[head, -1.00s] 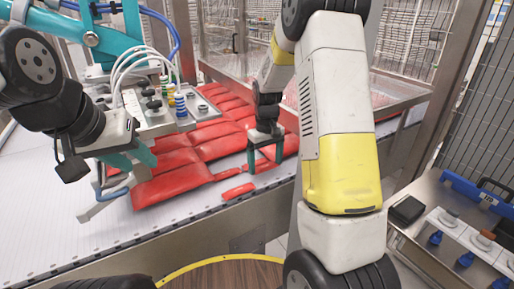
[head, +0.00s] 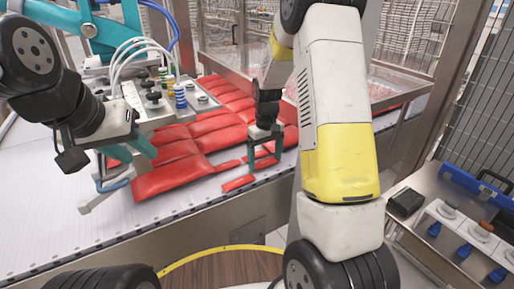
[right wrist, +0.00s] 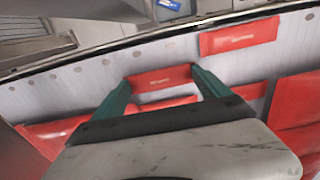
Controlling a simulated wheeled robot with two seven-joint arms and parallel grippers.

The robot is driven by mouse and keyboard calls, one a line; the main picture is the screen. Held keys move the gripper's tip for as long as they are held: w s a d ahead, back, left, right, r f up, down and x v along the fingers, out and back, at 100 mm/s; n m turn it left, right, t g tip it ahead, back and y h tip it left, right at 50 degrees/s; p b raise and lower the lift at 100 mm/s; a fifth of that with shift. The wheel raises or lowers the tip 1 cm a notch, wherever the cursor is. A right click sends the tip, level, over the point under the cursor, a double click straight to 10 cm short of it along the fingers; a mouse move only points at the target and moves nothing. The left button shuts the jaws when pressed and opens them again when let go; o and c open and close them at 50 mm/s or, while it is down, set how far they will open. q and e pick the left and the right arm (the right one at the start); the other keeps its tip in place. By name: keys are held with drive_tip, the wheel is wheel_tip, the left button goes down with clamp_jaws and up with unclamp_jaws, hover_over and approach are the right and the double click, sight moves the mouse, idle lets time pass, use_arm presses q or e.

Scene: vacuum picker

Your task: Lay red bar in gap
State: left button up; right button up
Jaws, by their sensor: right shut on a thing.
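My right gripper (head: 265,160) is shut on a red bar (right wrist: 160,78), which spans its two teal fingertips in the right wrist view. In the head view this bar is hard to make out between the fingers. The gripper is over the front edge of the rows of red packs (head: 165,178), close above the white belt. I cannot tell whether the bar touches the belt. My left gripper (head: 127,158) is at the left, beside the picker's plate; the clutter there hides whether it is open or shut.
A second small red bar (head: 238,183) lies on the white belt (head: 70,235) near its front edge; it also shows in the right wrist view (right wrist: 240,35). The vacuum picker's plate (head: 165,112) with hoses hangs over the packs. A side table (head: 425,230) stands at the right.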

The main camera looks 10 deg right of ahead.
drive_tip(key=shift+f, duration=0.2)
drive_tip(key=o, duration=1.2)
drive_tip(key=shift+c, duration=0.2)
drive_tip(key=shift+r, duration=0.1)
